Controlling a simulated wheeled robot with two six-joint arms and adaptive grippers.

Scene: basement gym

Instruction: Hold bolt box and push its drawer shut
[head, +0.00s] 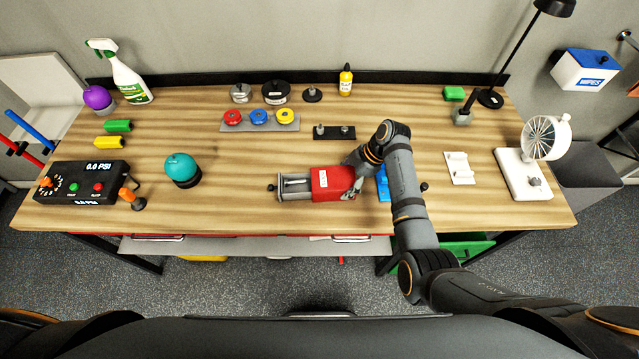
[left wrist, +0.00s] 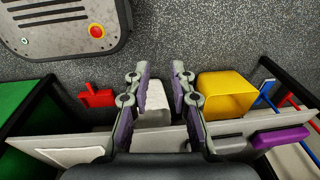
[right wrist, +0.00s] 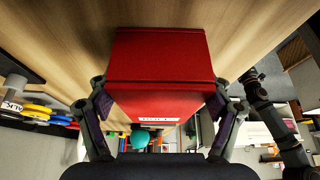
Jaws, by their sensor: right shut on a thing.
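The red bolt box (head: 333,184) lies on the workbench in the middle of the head view. Its grey drawer (head: 294,188) sticks out to the left, open, with a small dark knob (head: 271,188) at its left end. My right gripper (head: 354,184) is shut on the box from the right side. In the right wrist view the red box (right wrist: 163,70) sits between the fingers, and the drawer is hidden. My left gripper (left wrist: 160,72) shows only in the left wrist view. It is open and empty, with the floor behind it, away from the box.
A dark plate with pegs (head: 334,132) and a tray of coloured discs (head: 260,122) stand behind the box. A teal ball (head: 181,168) and a control box (head: 82,182) are to the left. A blue item (head: 383,184) is partly behind my right arm.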

